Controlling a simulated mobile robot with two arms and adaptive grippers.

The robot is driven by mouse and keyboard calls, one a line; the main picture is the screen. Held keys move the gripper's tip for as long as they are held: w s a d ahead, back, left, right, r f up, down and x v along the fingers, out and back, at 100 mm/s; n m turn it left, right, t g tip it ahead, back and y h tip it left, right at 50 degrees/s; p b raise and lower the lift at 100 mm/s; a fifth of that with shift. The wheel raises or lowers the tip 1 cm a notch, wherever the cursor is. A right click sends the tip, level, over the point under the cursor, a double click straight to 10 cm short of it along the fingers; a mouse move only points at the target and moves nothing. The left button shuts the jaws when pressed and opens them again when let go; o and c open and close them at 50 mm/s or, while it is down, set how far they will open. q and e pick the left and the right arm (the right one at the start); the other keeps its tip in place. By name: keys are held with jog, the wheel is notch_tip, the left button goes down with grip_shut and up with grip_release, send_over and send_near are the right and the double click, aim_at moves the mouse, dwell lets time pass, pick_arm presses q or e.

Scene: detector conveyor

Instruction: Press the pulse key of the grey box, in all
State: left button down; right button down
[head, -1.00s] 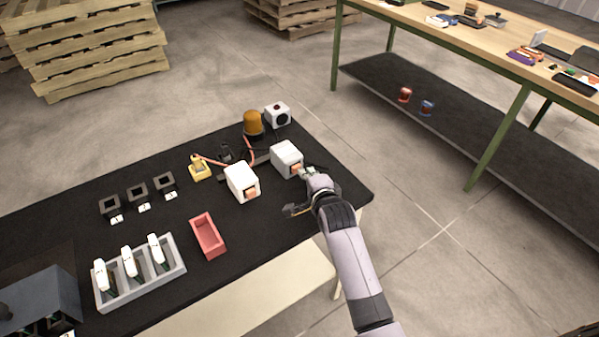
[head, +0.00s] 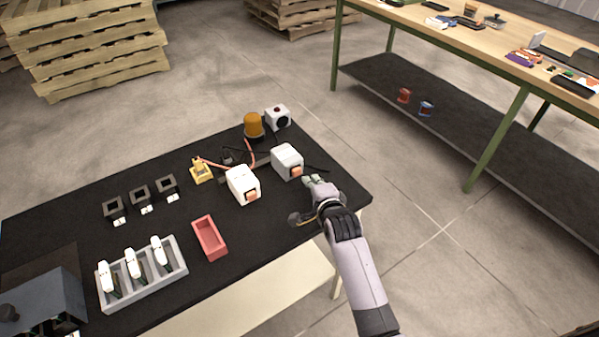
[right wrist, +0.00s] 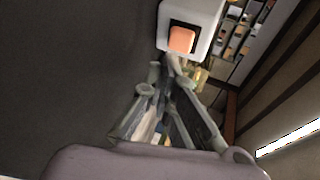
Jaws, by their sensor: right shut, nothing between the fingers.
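The grey box (head: 287,160) stands on the black table top, to the right of a similar white box (head: 242,182). Its orange key (head: 296,171) faces the front of the table. My right gripper (head: 309,181) is shut and empty, a little in front of the grey box and apart from it. In the right wrist view a box (right wrist: 208,14) with its orange key (right wrist: 182,39) in a dark frame lies just beyond the shut fingertips (right wrist: 172,62). My left gripper is not in view.
An amber lamp (head: 253,126) and a white box with a black round face (head: 279,119) stand behind. A red tray (head: 209,238) and a grey rack (head: 143,284) with white-topped pieces lie to the left. Cables run behind the boxes.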

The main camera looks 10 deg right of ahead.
dwell(0.3)
jog(key=s+p, duration=0.1)
jog(key=s+d+p, duration=0.1)
jog(key=s+p, duration=0.1)
jog(key=s, duration=0.1)
jog(key=shift+d, duration=0.25)
jog(key=shift+s+d, duration=0.15)
jog(key=shift+s, duration=0.2)
jog(key=shift+f, duration=0.15)
dwell(0.4)
